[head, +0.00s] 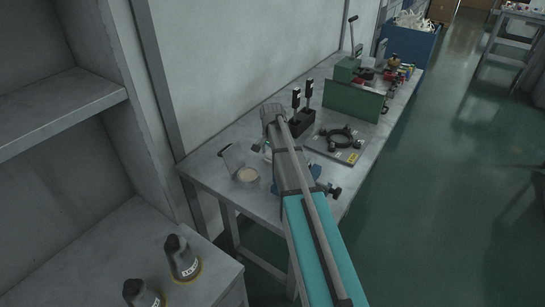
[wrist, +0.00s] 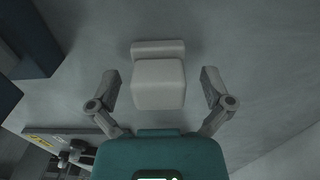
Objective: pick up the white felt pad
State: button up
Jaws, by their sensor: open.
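In the wrist view the white felt pad (wrist: 158,86) shows as a pale block with rounded corners, near the middle of the picture. A second pale edge or piece (wrist: 157,48) shows just beyond it; I cannot tell whether it is part of the pad. My gripper (wrist: 160,78) is open, with one finger on each side of the pad and a visible gap on both sides. I cannot tell how far the fingertips are above the surface. In the head view my arm covers this spot, and I cannot make out the pad or the fingers.
Dark blocks (wrist: 32,38) stand left in the wrist view.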

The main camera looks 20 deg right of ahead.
jog(key=c, duration=1.2)
jog(key=shift+r, duration=0.1)
notch_tip(320, 180, up, 10)
jog(key=p, duration=1)
jog(key=o, duration=0.5)
jog(key=c, duration=0.3)
jog(key=shift+c, duration=0.2)
